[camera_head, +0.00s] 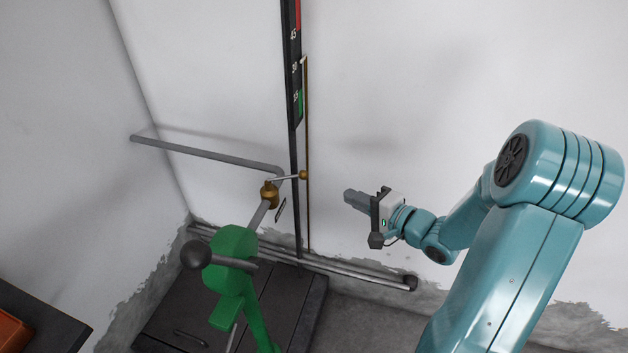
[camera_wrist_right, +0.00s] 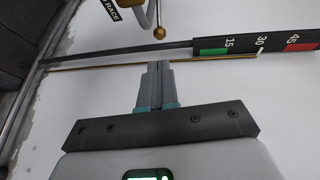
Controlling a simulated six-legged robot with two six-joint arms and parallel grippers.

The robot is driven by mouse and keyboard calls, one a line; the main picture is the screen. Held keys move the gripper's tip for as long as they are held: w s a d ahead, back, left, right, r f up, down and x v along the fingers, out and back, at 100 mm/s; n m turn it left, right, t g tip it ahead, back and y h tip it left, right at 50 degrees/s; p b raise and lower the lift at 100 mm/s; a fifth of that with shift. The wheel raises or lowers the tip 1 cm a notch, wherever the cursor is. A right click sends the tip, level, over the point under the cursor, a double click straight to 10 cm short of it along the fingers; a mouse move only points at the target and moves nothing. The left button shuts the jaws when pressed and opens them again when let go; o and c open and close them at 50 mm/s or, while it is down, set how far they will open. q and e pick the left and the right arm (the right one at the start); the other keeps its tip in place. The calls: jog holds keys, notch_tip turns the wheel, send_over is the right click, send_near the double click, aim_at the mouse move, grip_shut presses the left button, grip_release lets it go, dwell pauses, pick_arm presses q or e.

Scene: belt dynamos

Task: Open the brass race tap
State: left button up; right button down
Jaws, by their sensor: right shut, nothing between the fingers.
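The brass tap (camera_head: 269,193) sits on a grey pipe near the back wall. Its thin pale lever (camera_head: 287,178) points right and ends in a small brass ball (camera_head: 303,175). The ball also shows at the top of the right wrist view (camera_wrist_right: 159,33), near a dark label reading RACE (camera_wrist_right: 110,10). My right gripper (camera_head: 350,197) is shut and empty, to the right of the lever ball and a little lower in the head view, apart from it. Its closed fingers show in the right wrist view (camera_wrist_right: 158,75), pointing towards the ball. My left gripper is not in view.
An upright gauge board (camera_head: 298,130) with red and green bands and a thin brass rod (camera_head: 307,120) stands just behind the lever. A green machine (camera_head: 235,265) with a dark knob (camera_head: 196,255) stands in front of the tap. Low pipes (camera_head: 350,275) run along the wall.

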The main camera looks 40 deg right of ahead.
aim_at(307, 177)
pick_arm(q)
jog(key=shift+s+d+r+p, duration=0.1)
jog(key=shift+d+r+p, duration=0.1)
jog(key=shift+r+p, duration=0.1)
pick_arm(e)
jog(key=w, duration=0.4)
jog(key=w+f, duration=0.1)
jog(key=w, duration=0.3)
jog(key=w+f, duration=0.1)
jog(key=w, duration=0.3)
jog(key=shift+a+f, duration=0.2)
jog(key=shift+r, duration=0.1)
